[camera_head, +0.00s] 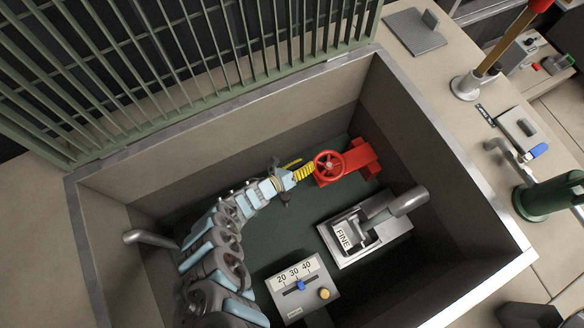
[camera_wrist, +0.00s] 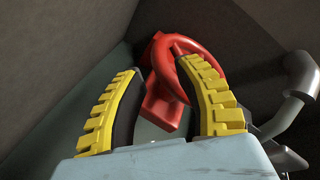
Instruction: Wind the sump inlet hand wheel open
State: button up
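The red sump inlet hand wheel (camera_head: 329,164) stands on a red valve body (camera_head: 364,160) near the far right corner of the sunken pit. My gripper (camera_head: 307,167) has reached its left side, with the yellow-ridged fingers close to the rim. In the wrist view my gripper (camera_wrist: 162,74) has its two fingers spread apart. The red wheel (camera_wrist: 199,62) shows beyond them, its rim partly hidden behind the right finger. I cannot tell whether that finger touches the rim. Nothing is clamped between the fingers.
A strainer box marked FINE (camera_head: 372,240) with a grey handle stands right of my arm. A 20-30-40 slider box (camera_head: 303,286) lies in front. Pit walls with a metal rim (camera_head: 455,155) enclose the area; a green grating (camera_head: 150,65) stands raised behind.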

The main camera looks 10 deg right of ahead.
jog(key=v, duration=0.6)
jog(key=shift+r, duration=0.1)
dwell(0.6)
